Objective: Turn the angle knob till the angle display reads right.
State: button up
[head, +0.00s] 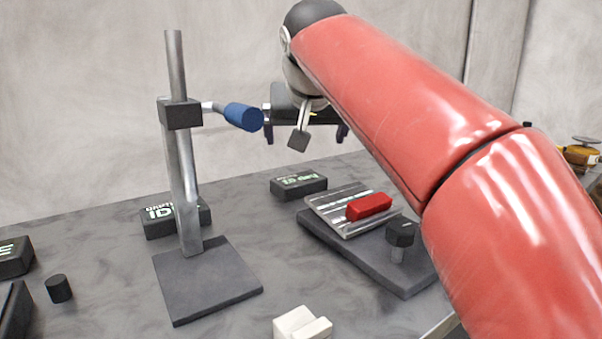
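A black knob (401,232) on a short light post stands at the right front of a dark base plate (350,255). It is beside a striped metal plate (330,212) that bears a red block (369,206). It looks like the angle knob, but I see no label. A black display box (299,185) with green characters sits behind the plate; its text is too small to read surely. My gripper (306,138) is in the air above and behind the display, left of my red arm. Its two dark fingers are apart, with nothing seen between them.
A metal stand (185,190) with a blue-handled clamp (242,117) rises left of my gripper. A second display box (160,222) is partly hidden behind it. A small black cylinder (59,288), dark boxes (14,257) and a white block (302,325) lie nearer the front.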

aim_at(400, 235)
jog(key=k+l, duration=0.2)
jog(key=k, duration=0.3)
jog(key=k+l, duration=0.2)
jog(key=k, duration=0.25)
